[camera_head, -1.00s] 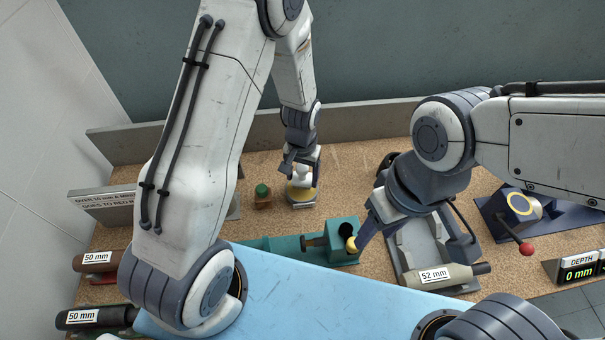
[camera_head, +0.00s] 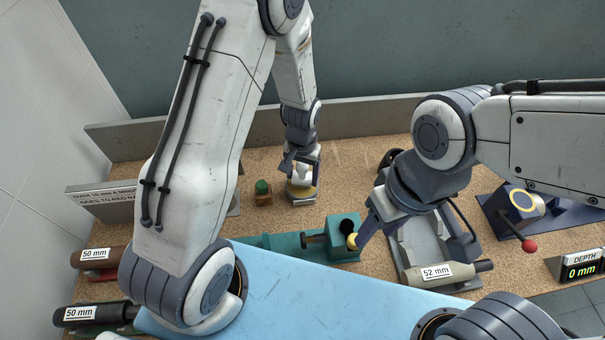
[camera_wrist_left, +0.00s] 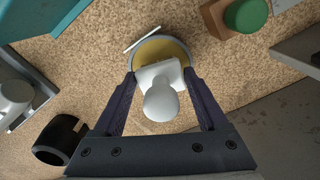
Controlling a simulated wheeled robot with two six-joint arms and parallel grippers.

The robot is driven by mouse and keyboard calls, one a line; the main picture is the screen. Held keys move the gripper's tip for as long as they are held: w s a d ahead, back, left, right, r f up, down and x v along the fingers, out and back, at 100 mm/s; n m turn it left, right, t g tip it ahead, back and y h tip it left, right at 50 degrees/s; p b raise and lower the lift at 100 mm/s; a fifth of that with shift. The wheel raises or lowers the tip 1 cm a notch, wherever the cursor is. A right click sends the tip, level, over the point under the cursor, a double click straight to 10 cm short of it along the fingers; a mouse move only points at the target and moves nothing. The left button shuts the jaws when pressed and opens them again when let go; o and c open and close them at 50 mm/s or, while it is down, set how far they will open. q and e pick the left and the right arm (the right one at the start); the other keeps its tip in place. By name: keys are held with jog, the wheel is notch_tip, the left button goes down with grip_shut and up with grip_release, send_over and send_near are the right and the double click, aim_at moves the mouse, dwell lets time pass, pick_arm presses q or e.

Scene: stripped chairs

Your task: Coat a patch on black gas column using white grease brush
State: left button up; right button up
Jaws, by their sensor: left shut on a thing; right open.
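The white grease brush (camera_wrist_left: 161,98) is between the fingers of my left gripper (camera_wrist_left: 163,88), which is shut on it. In the left wrist view its lower end is over a round tin of yellow grease (camera_wrist_left: 150,50); whether it touches the grease is hidden. In the head view my left gripper (camera_head: 302,168) is at the tin (camera_head: 301,195) at the back middle. A black gas column (camera_head: 95,315) labelled 50 mm lies at the lower left, partly hidden by my left arm. My right gripper (camera_head: 368,228) is open beside the teal vise.
A teal vise (camera_head: 343,228) with a yellow knob (camera_head: 352,241) stands mid-bench. A reddish-brown 50 mm column (camera_head: 100,257) lies at left, a grey 52 mm column (camera_head: 440,273) in a cradle at right. A green-topped block (camera_head: 262,188) stands near the tin. A depth display (camera_head: 582,270) reads 0 mm.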

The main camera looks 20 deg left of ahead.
aim_at(302, 166)
pick_arm(q)
jog(key=shift+f+b, duration=0.3)
jog(key=shift+f, duration=0.25)
dwell(1.1)
jog(key=shift+r, duration=0.1)
jog(key=shift+r+p, duration=3)
jog(key=shift+r, duration=0.45)
